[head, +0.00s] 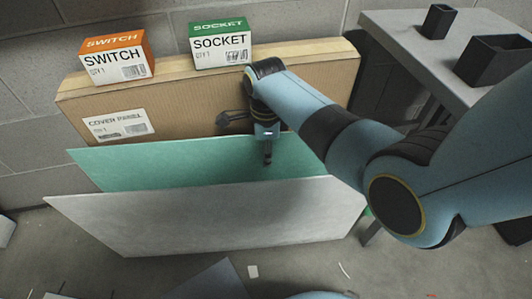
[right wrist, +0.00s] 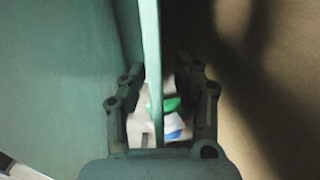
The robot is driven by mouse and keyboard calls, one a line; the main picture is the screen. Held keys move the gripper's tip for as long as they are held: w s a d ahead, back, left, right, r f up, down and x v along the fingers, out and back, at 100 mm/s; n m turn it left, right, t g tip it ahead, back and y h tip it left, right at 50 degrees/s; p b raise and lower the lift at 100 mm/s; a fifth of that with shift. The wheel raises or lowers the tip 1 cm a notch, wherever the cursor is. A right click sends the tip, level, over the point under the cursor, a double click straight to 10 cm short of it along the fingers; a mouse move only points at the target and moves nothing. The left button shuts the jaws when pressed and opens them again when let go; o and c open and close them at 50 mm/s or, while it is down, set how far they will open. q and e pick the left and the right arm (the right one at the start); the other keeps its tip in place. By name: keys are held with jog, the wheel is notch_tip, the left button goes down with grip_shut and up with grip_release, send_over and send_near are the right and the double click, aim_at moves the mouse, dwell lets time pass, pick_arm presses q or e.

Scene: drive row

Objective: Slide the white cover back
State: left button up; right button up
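The white cover (head: 205,222) is a large pale panel leaning at the front of a row, its top edge tilted toward me. A green panel (head: 130,168) stands right behind it, in front of a cardboard box (head: 185,95) labelled "COVER PANEL". My right gripper (head: 267,158) points down at the green panel's top edge. In the right wrist view its two fingers (right wrist: 163,100) are apart, one on each side of a thin pale green panel edge (right wrist: 151,50). I cannot tell whether either finger touches it. My left gripper is out of view.
An orange "SWITCH" box (head: 117,57) and a green "SOCKET" box (head: 220,44) stand on the cardboard box. A grey table (head: 405,35) at the right holds dark open containers (head: 492,60). Small scraps (head: 252,271) lie on the floor in front.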

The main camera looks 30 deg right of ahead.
jog(key=shift+c, duration=0.3)
grip_shut()
dwell(0.3)
